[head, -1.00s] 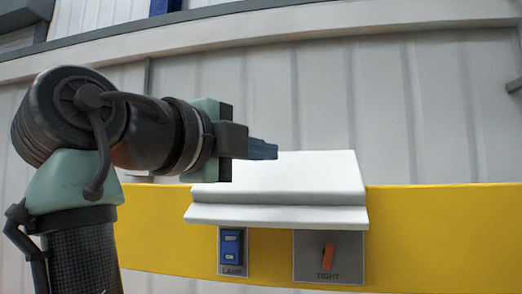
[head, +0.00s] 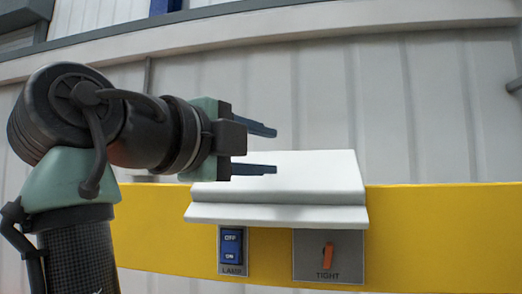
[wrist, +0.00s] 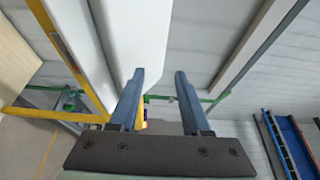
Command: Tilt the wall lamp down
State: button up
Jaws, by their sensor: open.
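The white wall lamp (head: 310,172) is a sloped white hood with a front lip, mounted at the top of a yellow beam. My gripper (head: 274,150) is open and empty, with one finger above the other at the lamp's upper left. The lower finger overlaps the hood's top left in the head view; I cannot tell whether it touches. In the wrist view the gripper (wrist: 163,72) has its two blue fingers apart, and the white lamp (wrist: 128,35) lies ahead and to the left, near the left fingertip.
Below the lamp on the yellow beam (head: 430,235) are a blue LAMP rocker switch (head: 231,246) and an orange TIGHT knob (head: 328,256). A pale panelled wall (head: 400,110) stands behind. A blue rail structure (wrist: 287,145) shows at lower right in the wrist view.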

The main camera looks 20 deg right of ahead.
jog(key=b+v, duration=0.5)
jog(key=v, duration=0.7)
jog(key=shift+s+a+b, duration=0.25)
jog(key=shift+a+b, duration=0.1)
jog(key=shift+b, duration=0.05)
jog(key=w+a+f+n+t+y+b, duration=0.25)
jog(key=w+f+n+t+y, duration=0.5)
jog(key=n, duration=0.75)
jog(key=s+a+f+n+t+y, duration=0.1)
jog(key=s+f+n+t+y, duration=0.2)
jog(key=s+n+t, duration=0.2)
jog(key=s+a+f+n+t+y, duration=0.1)
jog(key=s+f+n+t+y, duration=0.2)
jog(key=s+n, duration=0.5)
jog(key=shift+f+n+t+y, duration=0.35)
jog(key=shift+n+t+y, duration=0.4)
jog(key=shift+t, duration=0.3)
jog(key=shift+a, duration=0.15)
jog(key=shift+c, duration=0.2)
